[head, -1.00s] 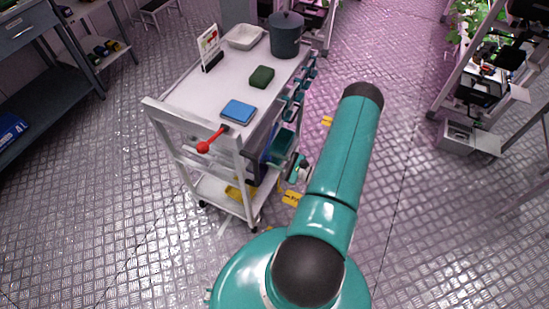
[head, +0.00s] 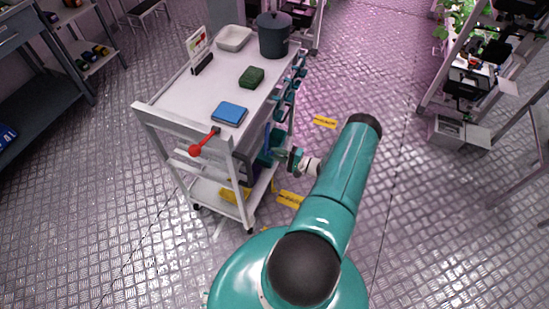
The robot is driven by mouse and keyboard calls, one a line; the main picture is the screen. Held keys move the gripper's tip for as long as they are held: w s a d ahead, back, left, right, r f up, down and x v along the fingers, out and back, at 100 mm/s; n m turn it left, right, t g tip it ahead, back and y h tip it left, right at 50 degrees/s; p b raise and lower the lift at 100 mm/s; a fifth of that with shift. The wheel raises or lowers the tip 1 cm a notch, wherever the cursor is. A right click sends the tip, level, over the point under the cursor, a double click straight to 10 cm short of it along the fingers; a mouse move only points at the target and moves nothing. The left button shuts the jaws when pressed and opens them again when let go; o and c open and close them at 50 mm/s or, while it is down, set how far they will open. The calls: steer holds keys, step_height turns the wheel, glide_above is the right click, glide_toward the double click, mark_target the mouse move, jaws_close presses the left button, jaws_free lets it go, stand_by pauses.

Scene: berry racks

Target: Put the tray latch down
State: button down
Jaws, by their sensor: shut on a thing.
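A red lever with a round knob (head: 203,144) sticks out from the near end of the white cart (head: 172,117), angled down to the left. It is the only latch-like part that I can make out. My gripper (head: 289,159) is low beside the cart's right side, well apart from the red lever. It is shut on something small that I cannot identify. A teal bin (head: 269,153) is just left of it on the cart; whether they touch is unclear. My forearm hides part of the view.
On the cart top are a blue pad (head: 229,113), a green sponge (head: 251,77), a white dish (head: 234,38) and a dark pot (head: 274,37). Yellow floor markings (head: 290,198) lie beside the cart. A rack (head: 470,75) stands at right; open floor lies between.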

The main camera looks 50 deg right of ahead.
steer(key=shift+w+d+f+n, duration=0.1)
steer(key=shift+w+d+n, duration=0.1)
steer(key=shift+d+n, duration=0.4)
steer(key=shift+w+d+f+n, duration=0.1)
steer(key=shift+w+d+n, duration=0.1)
steer(key=shift+d+n, duration=0.4)
steer(key=c, duration=1.2)
jaws_free()
steer(key=v, duration=1.3)
steer(key=shift+s+d+r, duration=0.1)
steer(key=shift+s, duration=0.3)
